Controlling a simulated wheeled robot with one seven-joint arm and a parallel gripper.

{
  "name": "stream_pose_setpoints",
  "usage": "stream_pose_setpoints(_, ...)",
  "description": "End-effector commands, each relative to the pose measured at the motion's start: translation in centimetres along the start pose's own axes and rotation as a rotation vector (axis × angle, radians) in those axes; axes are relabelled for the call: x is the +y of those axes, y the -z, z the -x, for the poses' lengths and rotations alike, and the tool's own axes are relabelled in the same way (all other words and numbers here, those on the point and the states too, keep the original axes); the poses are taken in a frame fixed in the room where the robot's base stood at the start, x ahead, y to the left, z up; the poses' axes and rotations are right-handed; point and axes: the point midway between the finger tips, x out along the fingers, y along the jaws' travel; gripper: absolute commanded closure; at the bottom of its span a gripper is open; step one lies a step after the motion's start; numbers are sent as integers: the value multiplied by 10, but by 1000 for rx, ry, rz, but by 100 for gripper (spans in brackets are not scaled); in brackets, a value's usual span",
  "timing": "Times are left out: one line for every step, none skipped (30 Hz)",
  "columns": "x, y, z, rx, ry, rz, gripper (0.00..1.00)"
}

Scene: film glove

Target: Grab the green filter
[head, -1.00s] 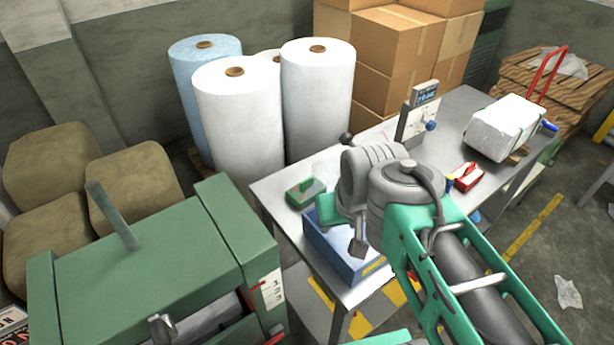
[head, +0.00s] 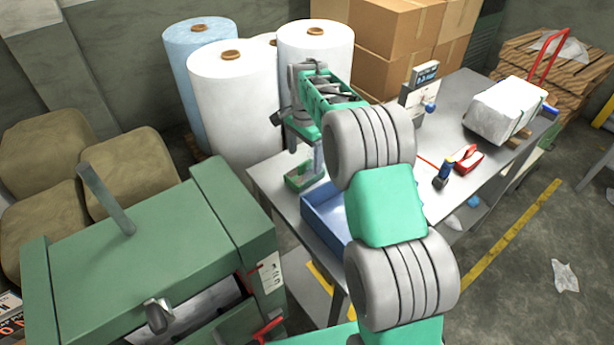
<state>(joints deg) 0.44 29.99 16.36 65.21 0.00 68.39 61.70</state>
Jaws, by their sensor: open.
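The green filter (head: 294,183) is a small, low green block lying on the near left corner of the grey metal table. My gripper (head: 318,162) points down just above it and at its right side, partly covering it. The jaws are open, and nothing is seen held in them. The fingertips are small and partly hidden, so I cannot tell whether they touch the filter or straddle it.
A blue bin (head: 324,214) stands right beside the filter, under my arm. White film rolls (head: 230,95) stand behind the table. A scale (head: 420,88), a red tool (head: 468,160) and a wrapped white bundle (head: 503,110) are farther right. A green machine (head: 140,250) is at front left.

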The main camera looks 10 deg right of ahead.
Motion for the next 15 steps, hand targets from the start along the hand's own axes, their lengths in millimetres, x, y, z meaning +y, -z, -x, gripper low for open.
stream_pose_setpoints(1,-1,-6,-3,-5,1,11)
stream_pose_setpoints(2,-1,-11,-3,-6,1,11)
stream_pose_setpoints(2,-2,-16,-3,-6,2,11)
stream_pose_setpoints(2,-2,-19,-3,-6,2,11)
stream_pose_setpoints(3,-3,-23,-3,-5,2,11)
stream_pose_setpoints(3,-3,-29,-3,-6,3,11)
stream_pose_setpoints(4,-4,-35,-3,-6,3,11)
stream_pose_setpoints(4,-5,-41,-3,-6,3,11)
stream_pose_setpoints(4,-4,-50,-3,-6,3,11)
stream_pose_setpoints(3,-4,-54,-2,-4,3,11)
stream_pose_setpoints(3,-4,-58,-2,-3,3,11)
stream_pose_setpoints(3,-4,-61,-1,-3,3,11)
stream_pose_setpoints(3,-4,-63,-1,-2,3,11)
stream_pose_setpoints(3,-3,-64,-1,-1,3,11)
stream_pose_setpoints(2,-3,-64,0,0,3,11)
